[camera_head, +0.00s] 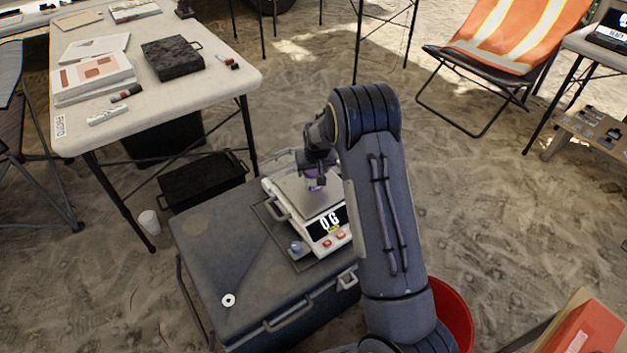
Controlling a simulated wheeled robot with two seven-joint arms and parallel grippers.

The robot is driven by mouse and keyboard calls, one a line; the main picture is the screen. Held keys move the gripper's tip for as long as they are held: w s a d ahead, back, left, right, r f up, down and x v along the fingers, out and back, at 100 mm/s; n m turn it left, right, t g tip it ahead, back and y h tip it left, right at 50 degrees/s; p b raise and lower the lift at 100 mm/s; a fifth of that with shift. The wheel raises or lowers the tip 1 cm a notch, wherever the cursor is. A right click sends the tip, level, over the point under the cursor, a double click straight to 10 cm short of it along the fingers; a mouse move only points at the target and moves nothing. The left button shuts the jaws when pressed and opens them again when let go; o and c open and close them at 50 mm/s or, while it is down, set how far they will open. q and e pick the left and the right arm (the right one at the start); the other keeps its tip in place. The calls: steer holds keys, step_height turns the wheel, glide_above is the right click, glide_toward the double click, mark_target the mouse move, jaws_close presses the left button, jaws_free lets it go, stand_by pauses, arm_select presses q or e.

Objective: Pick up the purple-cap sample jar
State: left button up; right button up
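A small jar with a purple cap (314,184) is at the pan of the white scale (326,222), whose display reads 0 G. My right gripper (314,174) points down right at this jar, with its fingers at the cap. The fingers and arm partly hide the jar. I cannot tell whether the fingers are closed on it, or whether the jar touches the pan. Another small purple-topped item (296,247) is at the scale's front left corner. My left gripper is not in view.
The scale stands on a grey case (220,265) with a white ring on its lid. A white table (215,85) at left holds papers and a black box (172,58). A red bucket (455,310) stands right of my arm. An orange-striped chair (510,45) is at the back right.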

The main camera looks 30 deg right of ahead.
steer(key=c, duration=0.6)
